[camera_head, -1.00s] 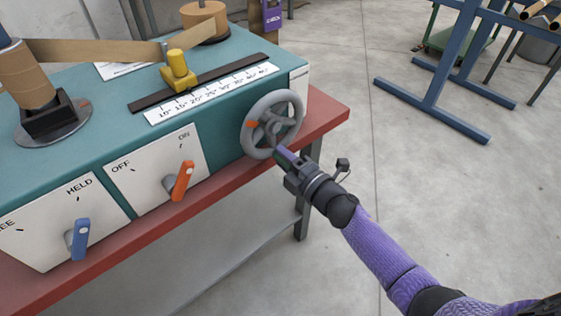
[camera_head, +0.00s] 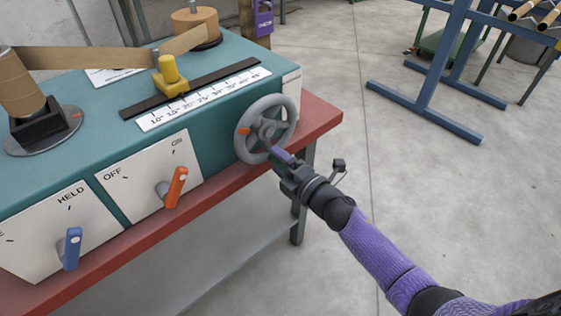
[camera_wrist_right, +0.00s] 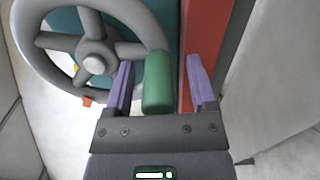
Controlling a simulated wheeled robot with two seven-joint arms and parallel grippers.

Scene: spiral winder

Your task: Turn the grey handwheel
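The grey handwheel (camera_head: 289,107) is on the right end of the teal machine's front. An orange mark (camera_head: 244,131) shows on its left side. In the right wrist view, the wheel (camera_wrist_right: 45,75) fills the upper left, and its green handle (camera_wrist_right: 157,82) points toward me. My right gripper (camera_head: 279,156) is at the wheel's lower right rim. In the wrist view its purple fingers (camera_wrist_right: 160,88) stand on both sides of the green handle, with gaps showing, the right one wider. The gripper is open around the handle. In the head view the gripper hides the handle. My left gripper is out of view.
The machine (camera_head: 205,55) stands on a red-edged bench (camera_head: 320,115). An orange lever (camera_head: 175,187), a blue lever (camera_head: 72,248) and a yellow pointer (camera_head: 169,78) above a scale (camera_head: 200,98) are left of the wheel. The floor right of the bench is clear up to a blue stand (camera_head: 425,110).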

